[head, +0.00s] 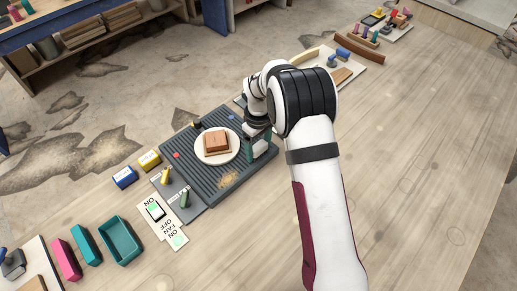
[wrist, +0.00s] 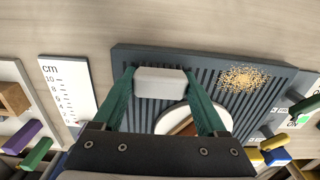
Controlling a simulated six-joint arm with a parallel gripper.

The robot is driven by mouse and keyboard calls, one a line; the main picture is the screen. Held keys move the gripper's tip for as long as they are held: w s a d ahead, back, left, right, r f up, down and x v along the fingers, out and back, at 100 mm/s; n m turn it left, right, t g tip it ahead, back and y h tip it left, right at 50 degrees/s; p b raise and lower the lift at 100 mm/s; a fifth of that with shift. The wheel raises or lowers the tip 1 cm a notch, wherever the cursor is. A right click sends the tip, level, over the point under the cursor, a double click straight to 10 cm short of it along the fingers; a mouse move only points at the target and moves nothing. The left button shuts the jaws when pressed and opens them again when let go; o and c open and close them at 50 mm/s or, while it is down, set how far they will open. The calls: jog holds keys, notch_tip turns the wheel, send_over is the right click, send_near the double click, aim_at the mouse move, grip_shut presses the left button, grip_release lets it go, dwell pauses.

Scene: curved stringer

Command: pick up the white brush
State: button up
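In the wrist view the white brush (wrist: 160,82) shows as a pale block between the two green fingertips of my gripper (wrist: 160,76). The block fills the gap, with a finger against each end and no gap visible at either side. Its lower part is mostly hidden, and I cannot tell whether it is clear of the mat. In the head view my gripper (head: 258,146) is low over the right side of the dark ribbed mat (head: 238,178).
A white plate (head: 232,157) with a brown block (head: 216,141) sits left of my gripper. Golden crumbs (wrist: 244,78) lie on the mat. A ruler card (wrist: 68,91) lies beside it. A switch panel (head: 156,211) and a teal tray (head: 120,241) stand at the lower left. The table at right is clear.

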aim_at(260, 146)
jog(key=c, duration=0.5)
jog(key=shift+c, duration=0.2)
jog(key=shift+r, duration=0.3)
jog(key=r, duration=0.4)
jog(key=shift+d, duration=0.3)
jog(key=s+d+r, duration=0.3)
jog(key=d+r, duration=0.3)
jog(key=d, duration=0.4)
jog(key=shift+s+d+r, duration=0.25)
jog(key=shift+s+d, duration=0.05)
